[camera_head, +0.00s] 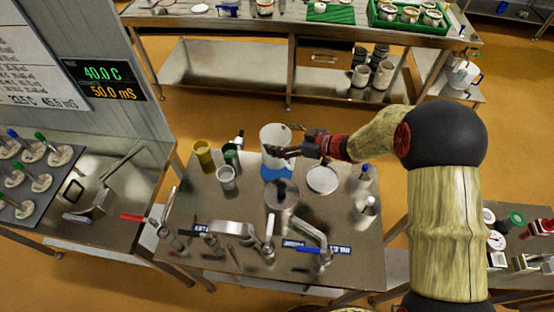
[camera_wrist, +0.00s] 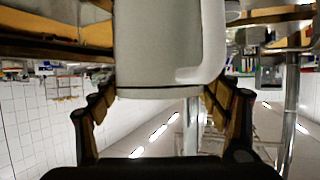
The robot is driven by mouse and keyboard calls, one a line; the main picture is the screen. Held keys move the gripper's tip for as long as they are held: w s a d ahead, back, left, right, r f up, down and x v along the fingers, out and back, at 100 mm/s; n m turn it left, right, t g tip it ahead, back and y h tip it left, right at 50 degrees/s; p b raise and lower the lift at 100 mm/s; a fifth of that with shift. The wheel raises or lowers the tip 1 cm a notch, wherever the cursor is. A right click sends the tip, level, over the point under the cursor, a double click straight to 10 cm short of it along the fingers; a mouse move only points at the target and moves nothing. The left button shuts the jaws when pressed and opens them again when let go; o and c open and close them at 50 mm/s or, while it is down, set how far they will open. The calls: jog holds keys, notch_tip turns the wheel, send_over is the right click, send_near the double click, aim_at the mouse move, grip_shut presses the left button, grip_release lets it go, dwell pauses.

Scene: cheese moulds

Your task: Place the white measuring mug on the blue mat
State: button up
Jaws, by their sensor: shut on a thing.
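The white measuring mug (camera_head: 276,136) is in my gripper (camera_head: 293,150), near the far edge of the steel table in the head view. My gripper reaches it from the right and is shut on it. The wrist view shows the mug's smooth body (camera_wrist: 155,50) and its handle (camera_wrist: 213,40) between the two fingers (camera_wrist: 160,98). The blue mat (camera_head: 273,174) shows just below the mug in the head view. The mug and gripper hide part of the mat. I cannot tell whether the mug's base touches it.
A yellow cup (camera_head: 203,153), a green container (camera_head: 230,153) and a white cup (camera_head: 226,180) stand left of the mug. A dark-centred round pan (camera_head: 281,196) lies in front, a white disc (camera_head: 322,180) to the right. Metal taps (camera_head: 268,240) line the near side.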

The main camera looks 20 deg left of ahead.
notch_tip(320, 180, down, 8)
jog(key=shift+f+b, duration=0.25)
jog(key=shift+b, duration=0.4)
jog(key=shift+r, duration=0.1)
jog(key=o, duration=1.1)
jog(key=shift+f, duration=0.25)
jog(key=o, duration=0.5)
jog(key=shift+r, duration=0.1)
jog(key=shift+d+r, duration=0.25)
jog(key=p+v, duration=0.1)
jog(key=v, duration=1)
jog(key=shift+d, duration=0.3)
